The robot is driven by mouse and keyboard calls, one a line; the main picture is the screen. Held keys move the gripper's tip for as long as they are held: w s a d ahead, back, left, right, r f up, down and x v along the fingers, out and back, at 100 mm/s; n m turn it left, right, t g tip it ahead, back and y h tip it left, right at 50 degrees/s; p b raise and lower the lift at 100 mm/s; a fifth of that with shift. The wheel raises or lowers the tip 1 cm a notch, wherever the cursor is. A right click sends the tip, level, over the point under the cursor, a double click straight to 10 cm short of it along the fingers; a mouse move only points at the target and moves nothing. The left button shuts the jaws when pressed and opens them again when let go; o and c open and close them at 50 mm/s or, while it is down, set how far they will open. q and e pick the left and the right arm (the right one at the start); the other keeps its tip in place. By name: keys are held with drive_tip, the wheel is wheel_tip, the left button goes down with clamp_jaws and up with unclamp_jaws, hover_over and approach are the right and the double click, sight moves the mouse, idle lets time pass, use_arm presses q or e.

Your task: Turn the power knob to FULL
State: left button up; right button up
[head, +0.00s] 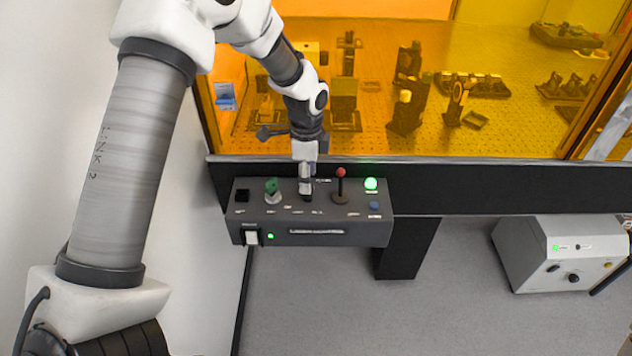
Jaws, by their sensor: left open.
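A dark grey control box (316,238) is mounted at the front of the black rail. On its top, from left, are a black square part, a green-topped switch (272,190), a red-ball lever (340,186), a lit green lamp (371,184) and a blue button (375,206). My left gripper (306,190) points down over the box between the green-topped switch and the red-ball lever, and is open. It covers whatever control lies under it, so I cannot make out the power knob or its setting. The panel labels are too small to read. My right gripper is out of view.
An orange see-through enclosure (380,60) with optical mounts stands behind the black rail (480,182). A white rocker switch (252,237) is on the box's front face. A light grey unit with knobs (550,260) sits at right. The grey floor in front is clear.

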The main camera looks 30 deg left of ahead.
use_arm(q)
drive_tip(key=f, duration=0.4)
drive_tip(key=shift+w+a+f, duration=0.1)
drive_tip(key=shift+w+a, duration=0.1)
drive_tip(key=shift+w, duration=0.05)
drive_tip(key=shift+w+f, duration=0.1)
drive_tip(key=shift+s+d+r, duration=0.1)
drive_tip(key=shift+s+r, duration=0.1)
drive_tip(key=shift+s, duration=0.05)
drive_tip(key=shift+c, duration=1.1)
drive_tip(key=c, duration=0.5)
clamp_jaws()
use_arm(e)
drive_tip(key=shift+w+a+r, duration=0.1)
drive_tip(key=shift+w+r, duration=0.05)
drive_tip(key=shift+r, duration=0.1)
